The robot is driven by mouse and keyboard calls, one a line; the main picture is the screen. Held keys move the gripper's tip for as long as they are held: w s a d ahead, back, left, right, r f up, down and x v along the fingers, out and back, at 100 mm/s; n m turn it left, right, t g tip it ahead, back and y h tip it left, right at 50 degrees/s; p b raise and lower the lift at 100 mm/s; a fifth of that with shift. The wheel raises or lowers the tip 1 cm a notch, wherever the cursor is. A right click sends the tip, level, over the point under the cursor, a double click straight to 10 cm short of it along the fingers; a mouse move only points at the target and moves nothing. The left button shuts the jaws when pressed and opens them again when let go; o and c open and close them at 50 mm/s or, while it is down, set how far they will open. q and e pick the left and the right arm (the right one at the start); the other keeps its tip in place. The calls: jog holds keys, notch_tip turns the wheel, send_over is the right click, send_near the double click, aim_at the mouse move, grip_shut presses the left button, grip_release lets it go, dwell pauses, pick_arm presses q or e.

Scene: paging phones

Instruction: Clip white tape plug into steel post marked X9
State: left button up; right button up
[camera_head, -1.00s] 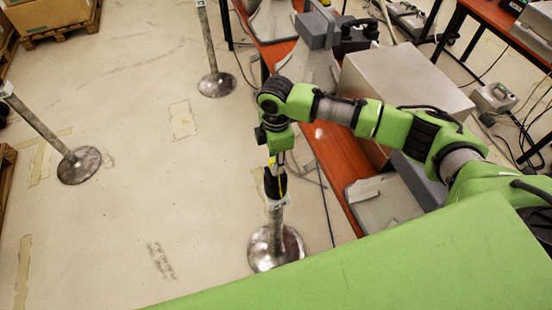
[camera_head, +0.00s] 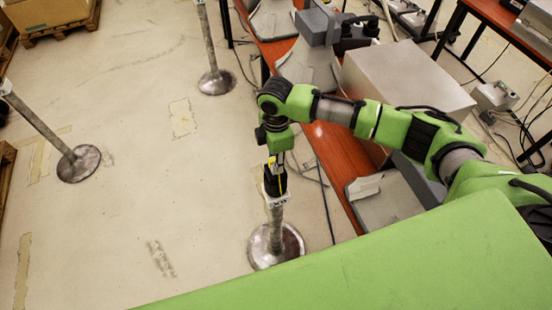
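A steel post (camera_head: 275,232) stands on a round base right below my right gripper. A white label (camera_head: 277,199) sits at its head, but its marking is too small to read. My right gripper (camera_head: 274,184) points straight down at the post head, touching it or very close. The fingers are dark and small, so I cannot tell if they are open or shut. A small yellow and white piece (camera_head: 271,161) shows at the gripper. I cannot make out the white tape plug or the tape there. My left gripper is not in view.
Two more steel posts stand on the floor, one at the back (camera_head: 207,45) and one at the left (camera_head: 42,128). A red-topped table (camera_head: 341,158) with a large grey box (camera_head: 400,80) lies under my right arm. The floor left of the near post is clear.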

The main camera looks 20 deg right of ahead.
jog(key=shift+f, duration=0.1)
jog(key=o, duration=0.8)
jog(key=shift+o, duration=0.2)
jog(key=shift+r+p, duration=1.15)
jog(key=shift+r, duration=0.7)
notch_tip(320, 180, up, 7)
jog(key=shift+r, duration=0.15)
jog(key=shift+s, duration=0.1)
